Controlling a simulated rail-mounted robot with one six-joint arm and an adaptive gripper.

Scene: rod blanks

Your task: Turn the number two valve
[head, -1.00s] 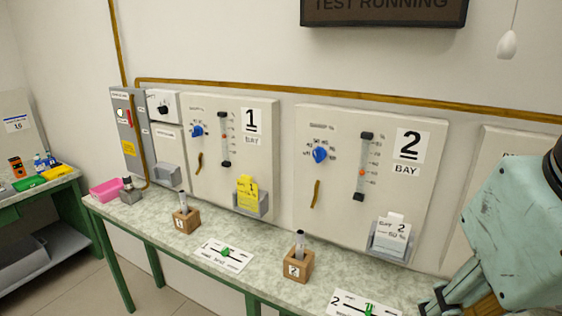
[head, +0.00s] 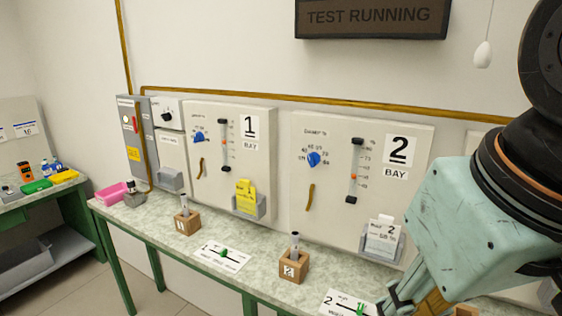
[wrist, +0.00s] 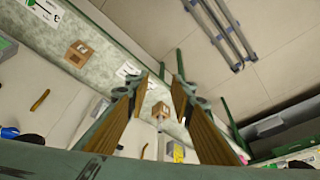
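The number two valve looks to be the blue knob (head: 314,159) on the upper left of the bay 2 panel (head: 335,215), with a printed scale around it. In the wrist view, a blue knob (wrist: 8,132) at the left edge seems to be the same one. My gripper (head: 408,300) is at the lower right of the head view, above the bench front, right of and below the knob and apart from it. In the wrist view my gripper (wrist: 162,82) has its two fingers spread, with nothing held between them.
A card holder (head: 381,240), a vertical slider (head: 355,172) and a brown handle (head: 310,197) are on the bay 2 panel. A wooden block (head: 293,266) with a tube stands on the bench below. The bay 1 panel (head: 215,125) has a similar blue knob (head: 198,136).

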